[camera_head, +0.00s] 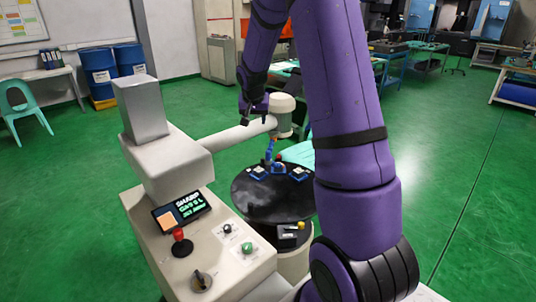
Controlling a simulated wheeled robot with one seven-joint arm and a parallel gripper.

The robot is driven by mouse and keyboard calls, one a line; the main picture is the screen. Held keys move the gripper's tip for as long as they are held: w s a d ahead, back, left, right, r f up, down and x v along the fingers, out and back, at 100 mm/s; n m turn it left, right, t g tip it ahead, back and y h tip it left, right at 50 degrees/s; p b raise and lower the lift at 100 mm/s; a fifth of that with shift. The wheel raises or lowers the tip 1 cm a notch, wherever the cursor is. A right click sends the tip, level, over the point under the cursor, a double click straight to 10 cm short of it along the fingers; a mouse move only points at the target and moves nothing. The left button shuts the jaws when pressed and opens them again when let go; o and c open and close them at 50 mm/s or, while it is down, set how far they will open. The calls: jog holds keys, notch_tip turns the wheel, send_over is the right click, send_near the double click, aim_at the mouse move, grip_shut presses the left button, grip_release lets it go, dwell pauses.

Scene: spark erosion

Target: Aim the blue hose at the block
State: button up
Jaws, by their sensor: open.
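The blue hose (269,151) is a small bent piece standing on the round black worktable (258,206), below the pale machine head (283,112). Several small blue pieces with light tops lie around its foot. I cannot tell for certain which piece is the block, nor exactly where the hose tip points. My gripper (253,112) hangs above and slightly left of the hose, beside the machine's horizontal arm. Its dark fingers are open and show nothing between them. It is apart from the hose.
The machine's pale horizontal arm (238,134) and column (142,107) stand left of the table. A control panel with a screen (181,211), a red button (179,235) and knobs is in front. My large purple arm covers the table's right side. Blue drums (98,72) stand far back.

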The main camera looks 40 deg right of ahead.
jog(key=m, duration=0.2)
send_near(268, 151)
jog(key=shift+g, duration=0.3)
jog(key=x, duration=1.1)
jog(key=shift+w+a, duration=0.1)
jog(key=shift+w, duration=0.15)
jog(key=shift+r, duration=0.1)
jog(key=shift+c, duration=0.3)
grip_shut()
